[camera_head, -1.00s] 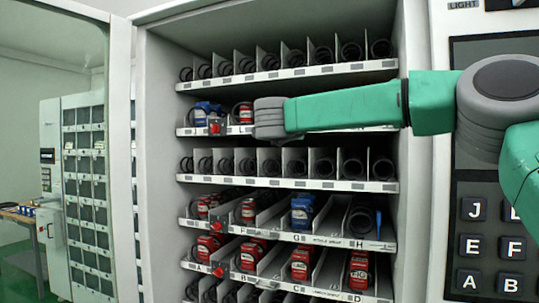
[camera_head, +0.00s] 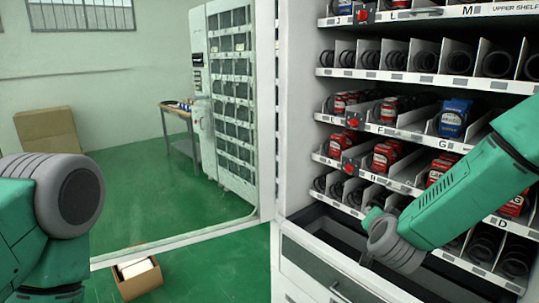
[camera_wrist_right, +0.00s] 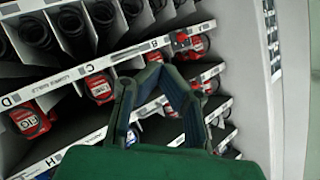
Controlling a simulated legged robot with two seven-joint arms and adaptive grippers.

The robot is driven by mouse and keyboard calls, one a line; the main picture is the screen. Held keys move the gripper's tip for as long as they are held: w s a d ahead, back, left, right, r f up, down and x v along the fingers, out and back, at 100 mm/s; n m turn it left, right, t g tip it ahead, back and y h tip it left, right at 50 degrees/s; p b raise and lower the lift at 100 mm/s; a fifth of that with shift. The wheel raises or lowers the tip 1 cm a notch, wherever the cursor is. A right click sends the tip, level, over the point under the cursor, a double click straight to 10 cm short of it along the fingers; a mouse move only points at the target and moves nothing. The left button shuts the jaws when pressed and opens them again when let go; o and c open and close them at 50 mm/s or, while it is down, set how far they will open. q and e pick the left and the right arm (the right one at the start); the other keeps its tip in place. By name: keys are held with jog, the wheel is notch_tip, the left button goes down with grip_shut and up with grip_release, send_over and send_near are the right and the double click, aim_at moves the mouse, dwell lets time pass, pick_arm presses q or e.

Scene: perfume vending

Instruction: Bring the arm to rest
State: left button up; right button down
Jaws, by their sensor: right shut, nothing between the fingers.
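My right arm (camera_head: 465,190) comes in from the right in the head view and reaches across the front of the vending machine's lower shelves. Its grey wrist joint (camera_head: 395,243) is in front of the bottom rows, and the gripper itself is mostly hidden behind it. In the wrist view my right gripper (camera_wrist_right: 156,66) has its fingers bent together at the tips, with nothing held. Shelf rows with red packs lie beyond it. My left arm (camera_head: 25,230) shows at the left edge of the head view; its gripper is out of the picture.
The open machine has coil shelves with red packs (camera_head: 385,155) and a blue pack (camera_head: 453,117). Its glass door (camera_head: 180,235) stands open to the left. A small cardboard box (camera_head: 140,280) is on the green floor. A second machine (camera_head: 230,110) and a table stand behind.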

jog(key=s+a+f+n+g+y+b, duration=0.1)
jog(key=s+a+f+n+g, duration=0.15)
jog(key=s+f, duration=0.7)
jog(key=s+a+f+n+g+y+b, duration=0.1)
jog(key=s+f+n+g+y, duration=0.15)
jog(key=s+f, duration=0.7)
pick_arm(q)
jog(key=f+b, duration=0.1)
jog(key=f, duration=0.1)
jog(key=a+f+b, duration=0.1)
jog(key=f, duration=0.2)
jog(key=shift+a+f+b, duration=0.1)
jog(key=shift+f+b, duration=0.1)
jog(key=shift+b, duration=0.15)
pick_arm(e)
jog(key=s+d+f+n+g, duration=0.2)
jog(key=s+f+g, duration=0.2)
jog(key=s, duration=0.9)
jog(key=s+d+f+n+g, duration=0.2)
jog(key=s+f+n+g, duration=0.1)
jog(key=s+f, duration=0.6)
jog(key=s+g, duration=0.1)
jog(key=s, duration=0.3)
jog(key=shift+d+f, duration=0.1)
jog(key=shift+d, duration=0.05)
